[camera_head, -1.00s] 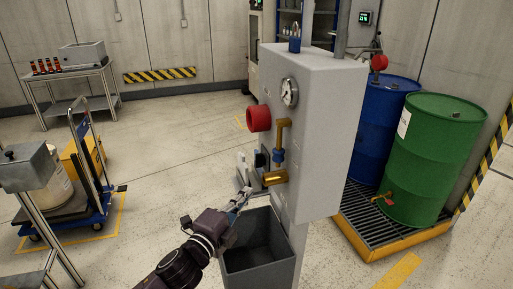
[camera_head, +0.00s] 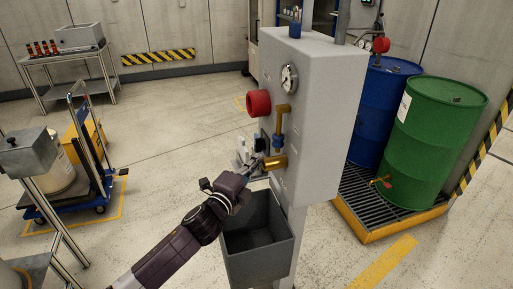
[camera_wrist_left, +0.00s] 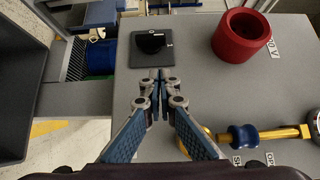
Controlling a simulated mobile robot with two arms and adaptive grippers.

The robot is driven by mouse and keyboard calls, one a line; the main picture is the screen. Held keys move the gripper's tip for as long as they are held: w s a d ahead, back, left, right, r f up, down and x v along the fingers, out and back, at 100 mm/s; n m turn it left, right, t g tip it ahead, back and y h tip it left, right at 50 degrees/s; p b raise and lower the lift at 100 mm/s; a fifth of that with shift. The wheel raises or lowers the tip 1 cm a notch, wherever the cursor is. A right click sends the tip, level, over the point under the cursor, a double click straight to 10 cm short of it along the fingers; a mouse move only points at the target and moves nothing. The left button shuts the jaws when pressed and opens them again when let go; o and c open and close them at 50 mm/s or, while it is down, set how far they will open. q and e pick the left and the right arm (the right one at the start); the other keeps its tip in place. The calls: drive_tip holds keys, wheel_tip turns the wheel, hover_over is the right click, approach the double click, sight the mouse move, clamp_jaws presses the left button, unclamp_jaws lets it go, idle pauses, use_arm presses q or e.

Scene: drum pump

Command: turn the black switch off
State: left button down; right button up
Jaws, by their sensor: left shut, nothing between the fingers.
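The black switch (camera_wrist_left: 151,41) is a round knob on a dark square plate on the grey cabinet (camera_head: 315,110). In the wrist view it sits just beyond the tips of my left gripper (camera_wrist_left: 160,76). Those fingers are shut together with nothing between them, and they appear apart from the knob, though the gap is hard to judge. In the head view my left gripper (camera_head: 252,167) is at the cabinet's front face, beside the brass spout, and the switch is mostly hidden there. My right gripper is not in view.
A red ring-shaped part (camera_head: 259,103), a gauge (camera_head: 289,78) and a brass pipe with a blue collar (camera_head: 278,141) stick out from the cabinet near the switch. A grey open bin (camera_head: 258,262) is below. Blue and green drums (camera_head: 435,140) stand on a yellow-edged grate to the right.

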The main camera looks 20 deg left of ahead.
sight(262, 142)
use_arm(q)
drive_tip(key=w, duration=0.3)
drive_tip(key=shift+d+r, duration=0.15)
drive_tip(key=shift+d, duration=0.15)
drive_tip(key=shift+w+a+p, duration=0.4)
drive_tip(key=shift+w+a, duration=0.3)
drive_tip(key=shift+w, duration=0.25)
drive_tip(key=shift+w+a, duration=0.45)
drive_tip(key=shift+w, duration=0.15)
